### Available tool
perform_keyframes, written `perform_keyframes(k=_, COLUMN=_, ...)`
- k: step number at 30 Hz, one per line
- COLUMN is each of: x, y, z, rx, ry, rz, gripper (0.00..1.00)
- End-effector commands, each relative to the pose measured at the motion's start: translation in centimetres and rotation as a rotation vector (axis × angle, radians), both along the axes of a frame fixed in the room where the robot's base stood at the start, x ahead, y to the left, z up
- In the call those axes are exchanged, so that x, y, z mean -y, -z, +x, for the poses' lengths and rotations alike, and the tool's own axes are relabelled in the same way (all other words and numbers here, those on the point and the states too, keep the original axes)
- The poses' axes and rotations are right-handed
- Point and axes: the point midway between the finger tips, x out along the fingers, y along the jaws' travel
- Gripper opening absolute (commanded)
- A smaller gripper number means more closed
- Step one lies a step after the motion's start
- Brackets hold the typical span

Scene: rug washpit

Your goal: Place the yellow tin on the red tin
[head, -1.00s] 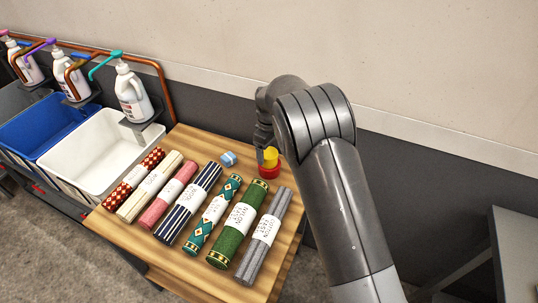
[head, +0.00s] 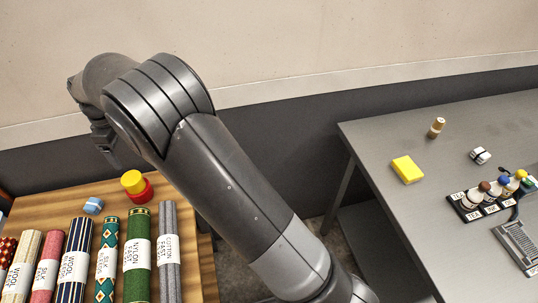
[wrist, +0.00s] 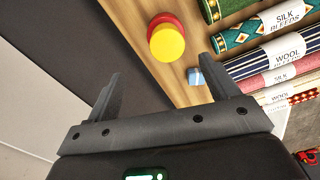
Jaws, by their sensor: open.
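The yellow tin (head: 132,180) sits on top of the red tin (head: 147,189) on the wooden table, a little off its centre. In the wrist view the yellow tin (wrist: 167,43) covers most of the red tin (wrist: 163,20), whose rim shows behind it. My gripper (head: 108,150) is above and to the left of the tins in the head view, apart from them. In the wrist view its two fingers (wrist: 158,85) are spread, with nothing between them.
Several labelled rug rolls (head: 137,255) lie in a row on the wooden table (head: 200,240). A small blue block (head: 94,205) lies left of the tins. A grey table (head: 385,210) at right holds a yellow block (head: 407,169) and small bottles.

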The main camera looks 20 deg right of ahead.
Motion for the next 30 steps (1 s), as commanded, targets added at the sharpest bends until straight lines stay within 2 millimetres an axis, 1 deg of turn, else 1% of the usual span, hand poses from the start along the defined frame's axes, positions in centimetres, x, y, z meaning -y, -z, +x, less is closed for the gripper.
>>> perform_keyframes(k=1, x=1.8, y=-1.7, z=0.2, rx=0.010, ry=0.041, rz=0.014, gripper=0.80)
perform_keyframes(k=2, x=2.8, y=-2.6, z=0.2, rx=0.016, ry=0.066, rz=0.022, gripper=0.80)
perform_keyframes(k=3, x=4.4, y=-3.9, z=0.2, rx=0.024, ry=0.104, rz=0.033, gripper=0.80)
perform_keyframes(k=5, x=6.8, y=-5.8, z=0.0, rx=0.036, ry=0.163, rz=0.050, gripper=0.80)
perform_keyframes(k=6, x=8.4, y=-6.9, z=-0.2, rx=0.044, ry=0.202, rz=0.060, gripper=0.80)
perform_keyframes(k=8, x=10.7, y=-8.6, z=-0.8, rx=0.055, ry=0.259, rz=0.076, gripper=0.80)
perform_keyframes(k=9, x=12.3, y=-9.6, z=-1.2, rx=0.064, ry=0.297, rz=0.086, gripper=0.80)
perform_keyframes(k=11, x=14.6, y=-11.1, z=-1.9, rx=0.078, ry=0.355, rz=0.103, gripper=0.80)
perform_keyframes(k=12, x=16.1, y=-12.0, z=-2.5, rx=0.086, ry=0.392, rz=0.113, gripper=0.80)
perform_keyframes(k=14, x=18.3, y=-13.2, z=-3.6, rx=0.099, ry=0.448, rz=0.128, gripper=0.80)
perform_keyframes(k=15, x=19.7, y=-14.0, z=-4.3, rx=0.109, ry=0.485, rz=0.138, gripper=0.80)
perform_keyframes(k=17, x=21.8, y=-15.1, z=-5.5, rx=0.125, ry=0.540, rz=0.152, gripper=0.80)
perform_keyframes(k=18, x=23.2, y=-15.7, z=-6.4, rx=0.135, ry=0.577, rz=0.162, gripper=0.80)
perform_keyframes(k=20, x=25.1, y=-16.5, z=-7.8, rx=0.150, ry=0.631, rz=0.174, gripper=0.80)
perform_keyframes(k=21, x=26.4, y=-16.9, z=-8.8, rx=0.160, ry=0.666, rz=0.184, gripper=0.80)
perform_keyframes(k=24, x=29.3, y=-17.9, z=-11.3, rx=0.189, ry=0.755, rz=0.206, gripper=0.80)
perform_keyframes(k=29, x=33.4, y=-18.5, z=-15.8, rx=0.237, ry=0.896, rz=0.239, gripper=0.80)
perform_keyframes(k=30, x=34.3, y=-18.5, z=-17.0, rx=0.250, ry=0.930, rz=0.246, gripper=0.80)
